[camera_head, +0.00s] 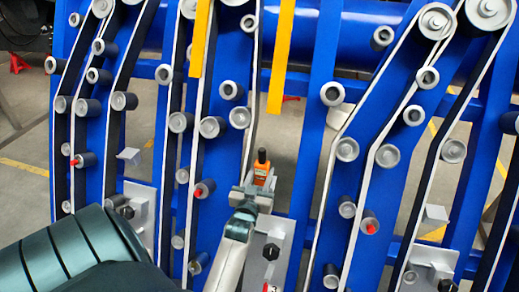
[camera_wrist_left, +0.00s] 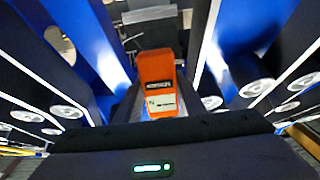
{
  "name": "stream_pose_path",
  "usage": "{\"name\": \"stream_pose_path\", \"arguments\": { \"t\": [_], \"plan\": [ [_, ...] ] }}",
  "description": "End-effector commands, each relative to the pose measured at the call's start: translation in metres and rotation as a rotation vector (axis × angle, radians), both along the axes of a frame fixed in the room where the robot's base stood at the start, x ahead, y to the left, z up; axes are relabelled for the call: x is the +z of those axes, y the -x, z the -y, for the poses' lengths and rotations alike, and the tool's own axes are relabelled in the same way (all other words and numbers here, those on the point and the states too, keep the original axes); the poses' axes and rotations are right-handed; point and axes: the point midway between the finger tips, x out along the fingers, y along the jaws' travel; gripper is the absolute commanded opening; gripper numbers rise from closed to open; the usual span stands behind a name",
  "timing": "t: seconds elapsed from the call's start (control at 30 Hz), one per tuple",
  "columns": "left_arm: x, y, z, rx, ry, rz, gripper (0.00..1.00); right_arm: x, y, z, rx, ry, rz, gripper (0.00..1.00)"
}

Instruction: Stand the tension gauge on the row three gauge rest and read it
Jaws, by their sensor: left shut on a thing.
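The tension gauge (camera_head: 261,170) is orange with a dark top and stands roughly upright at the middle of the head view. In the left wrist view the gauge (camera_wrist_left: 157,70) shows its orange body, a dark display strip and a pale label marked N; I cannot read a value. My left gripper (camera_head: 257,188) is shut on its lower part. A grey mounting plate (camera_head: 266,250) with a black knob is just below the gripper. The gripper covers the area where this plate's rest would be, so I cannot tell whether the gauge touches it. My right gripper is not in view.
Similar grey plates with small ledges stand at left (camera_head: 129,156) and right (camera_head: 434,214). Blue frame bars, belts (camera_head: 330,160) and grey rollers (camera_head: 346,149) crowd both sides. Two yellow bars (camera_head: 281,60) hang above the gauge.

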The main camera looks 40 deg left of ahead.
Motion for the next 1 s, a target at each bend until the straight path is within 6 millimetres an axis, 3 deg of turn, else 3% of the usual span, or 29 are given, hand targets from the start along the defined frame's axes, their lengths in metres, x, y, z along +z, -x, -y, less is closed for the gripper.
{"name": "stream_pose_path", "arguments": {
  "t": [0.57,0.7,1.0],
  "plan": [
    [0.001,-0.051,-0.028,0.0,-0.002,0.004,0.13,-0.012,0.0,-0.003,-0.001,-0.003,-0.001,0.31],
    [-0.016,-0.051,-0.028,0.0,0.0,0.0,0.13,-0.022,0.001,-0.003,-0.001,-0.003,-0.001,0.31],
    [-0.033,-0.051,-0.028,0.0,-0.001,0.002,0.13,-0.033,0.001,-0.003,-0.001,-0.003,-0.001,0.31]
  ]
}}
